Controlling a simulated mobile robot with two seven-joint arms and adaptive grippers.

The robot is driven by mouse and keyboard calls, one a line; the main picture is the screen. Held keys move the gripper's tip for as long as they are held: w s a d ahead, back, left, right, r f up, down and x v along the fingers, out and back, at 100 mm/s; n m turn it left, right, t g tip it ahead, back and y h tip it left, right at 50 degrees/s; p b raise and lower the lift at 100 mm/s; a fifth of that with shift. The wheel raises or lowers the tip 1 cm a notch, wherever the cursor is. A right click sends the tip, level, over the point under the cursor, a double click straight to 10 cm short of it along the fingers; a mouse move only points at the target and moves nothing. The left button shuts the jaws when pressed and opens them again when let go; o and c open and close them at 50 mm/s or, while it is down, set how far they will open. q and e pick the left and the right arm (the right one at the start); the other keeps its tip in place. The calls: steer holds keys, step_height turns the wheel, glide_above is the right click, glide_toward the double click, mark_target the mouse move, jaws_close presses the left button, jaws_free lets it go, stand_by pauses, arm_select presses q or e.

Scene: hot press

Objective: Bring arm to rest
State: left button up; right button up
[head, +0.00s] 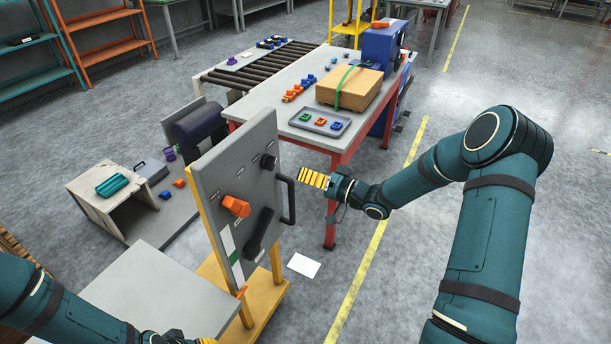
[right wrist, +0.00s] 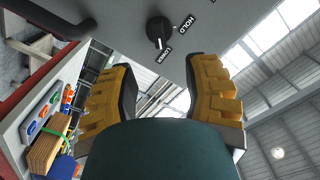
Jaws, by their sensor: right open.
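My right gripper (head: 313,178) is in front of the grey upright panel (head: 208,172), with a gap between them. In the right wrist view the same gripper (right wrist: 162,75) has its yellow fingers spread and nothing between them. Beyond the fingertips is a black knob (right wrist: 158,31) labelled HOLD and LOWER. The panel in the head view carries a black knob (head: 268,162), an orange handle (head: 236,206), a black lever (head: 262,234) and a black bar handle (head: 288,200). My left gripper (head: 206,341) barely shows at the bottom edge; its jaws are mostly cut off.
A red-legged table (head: 262,112) behind the panel holds a tray (head: 342,131), a cardboard box (head: 338,92) with a green strap and small coloured parts. A grey table (head: 150,283) stands front left. A white sheet (head: 303,265) lies on the floor. Floor to the right is open.

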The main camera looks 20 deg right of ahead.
steer(key=s+a+f+m+g+h, duration=0.2)
steer(key=s+a+f+g+h, duration=0.2)
steer(key=a+f, duration=0.65)
steer(key=s+a+f+n+g+h, duration=0.1)
steer(key=s+a+f+g, duration=0.2)
steer(key=s, duration=0.7)
steer(key=s+a+f+g+h, duration=0.2)
steer(key=s+f+g, duration=0.3)
steer(key=s, duration=0.6)
step_height(320, 180, down, 2)
steer(key=shift+a+f+n, duration=0.1)
steer(key=shift+a+n, duration=0.3)
steer(key=shift+a, duration=0.3)
